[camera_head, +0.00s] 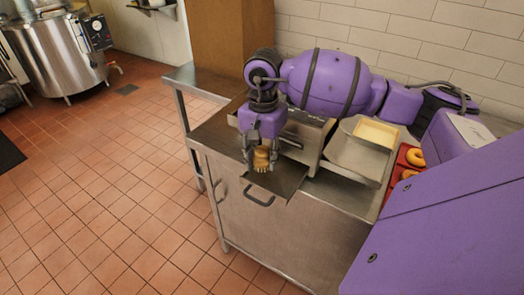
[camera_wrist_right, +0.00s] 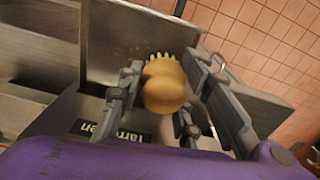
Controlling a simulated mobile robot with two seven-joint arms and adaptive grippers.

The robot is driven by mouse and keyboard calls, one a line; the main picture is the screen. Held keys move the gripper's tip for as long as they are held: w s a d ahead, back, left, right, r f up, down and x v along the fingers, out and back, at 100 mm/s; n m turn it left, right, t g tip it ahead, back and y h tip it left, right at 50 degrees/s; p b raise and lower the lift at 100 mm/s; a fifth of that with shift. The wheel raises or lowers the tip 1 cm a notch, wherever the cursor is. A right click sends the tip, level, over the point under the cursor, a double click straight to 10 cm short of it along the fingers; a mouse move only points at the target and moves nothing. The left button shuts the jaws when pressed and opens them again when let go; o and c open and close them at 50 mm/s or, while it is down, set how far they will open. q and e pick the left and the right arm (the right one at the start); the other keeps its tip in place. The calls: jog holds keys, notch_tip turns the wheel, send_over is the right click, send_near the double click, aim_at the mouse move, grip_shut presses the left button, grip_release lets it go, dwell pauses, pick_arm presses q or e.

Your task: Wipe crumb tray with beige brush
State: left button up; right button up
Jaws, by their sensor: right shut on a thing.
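The beige brush (camera_head: 261,158) has a rounded tan body and short pale bristles. My right gripper (camera_head: 258,150) is shut on its body and holds it bristles down over the crumb tray. The crumb tray (camera_head: 288,183) is a thin dark metal sheet sticking out at the counter's front edge, below a steel appliance. In the right wrist view, the brush (camera_wrist_right: 165,88) sits between the fingers of my right gripper (camera_wrist_right: 160,98), and its bristles overlap the tray (camera_wrist_right: 120,35). I cannot tell whether the bristles touch the tray. My left gripper is not in view.
The steel appliance (camera_head: 302,133) stands behind the tray on a steel counter (camera_head: 330,195). A pale cream container (camera_head: 375,132) and a red tray (camera_head: 393,180) with bagels are to the right. A large kettle (camera_head: 60,52) stands far left. The tiled floor between is clear.

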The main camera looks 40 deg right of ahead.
dwell(0.3)
jog(key=shift+f, duration=0.1)
jog(key=shift+f, duration=0.4)
jog(key=shift+f+b, duration=0.1)
jog(key=shift+b, duration=0.2)
